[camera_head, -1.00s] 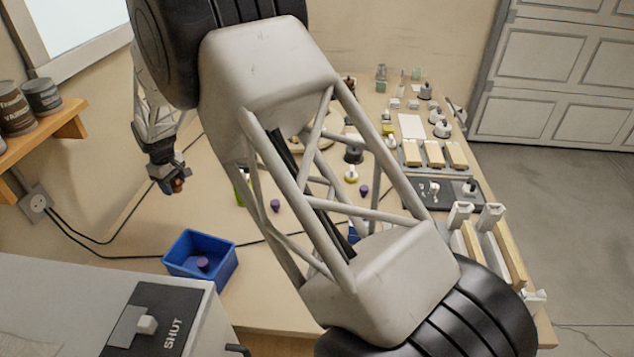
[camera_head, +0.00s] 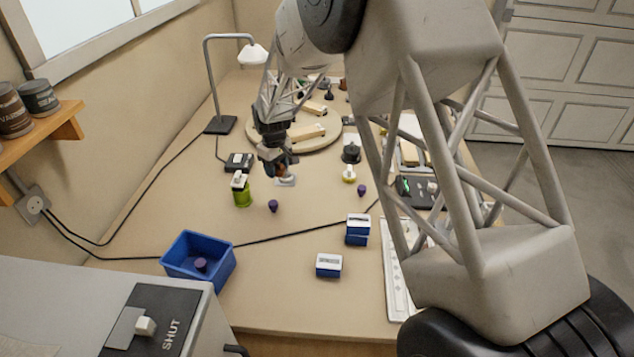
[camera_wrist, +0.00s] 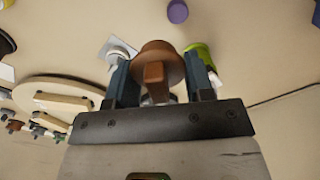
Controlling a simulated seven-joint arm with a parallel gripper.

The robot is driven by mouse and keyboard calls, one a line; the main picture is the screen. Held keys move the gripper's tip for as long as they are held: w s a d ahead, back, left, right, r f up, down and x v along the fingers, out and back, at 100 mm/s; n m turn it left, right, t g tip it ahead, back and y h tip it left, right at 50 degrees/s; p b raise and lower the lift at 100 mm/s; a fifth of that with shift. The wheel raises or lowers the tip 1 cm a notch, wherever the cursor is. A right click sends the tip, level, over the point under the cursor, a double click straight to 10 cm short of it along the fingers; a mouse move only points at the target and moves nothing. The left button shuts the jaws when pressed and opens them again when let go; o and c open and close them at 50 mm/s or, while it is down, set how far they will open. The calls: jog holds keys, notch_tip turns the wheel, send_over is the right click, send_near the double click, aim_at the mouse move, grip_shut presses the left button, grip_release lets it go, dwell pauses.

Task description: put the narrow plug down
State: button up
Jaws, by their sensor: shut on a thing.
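My gripper (camera_head: 278,168) hangs over the middle of the bench, pointing down. In the wrist view my gripper (camera_wrist: 158,68) is shut on a brown round piece with a raised grip bar, which I take as the narrow plug (camera_wrist: 172,55). In the head view the plug is mostly hidden by the fingers. I cannot tell whether the plug touches anything below.
A green container with a white top (camera_head: 242,192) stands left of my gripper. A round wooden board with bars (camera_head: 325,143) lies behind. A blue bin (camera_head: 228,268) and small blue boxes (camera_head: 328,265) stand nearer. Bare bench lies between them.

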jog(key=d+m, duration=0.2)
jog(key=d, duration=1.4)
jog(key=f, duration=0.6)
jog(key=a+f, duration=0.1)
jog(key=f, duration=0.3)
jog(key=shift+w, duration=0.2)
send_over(315, 180)
jog(key=shift+w+f, duration=0.15)
jog(key=shift+f, duration=0.6)
jog(key=shift+f, duration=0.1)
jog(key=shift+f, duration=1.65)
jog(key=shift+f, duration=0.15)
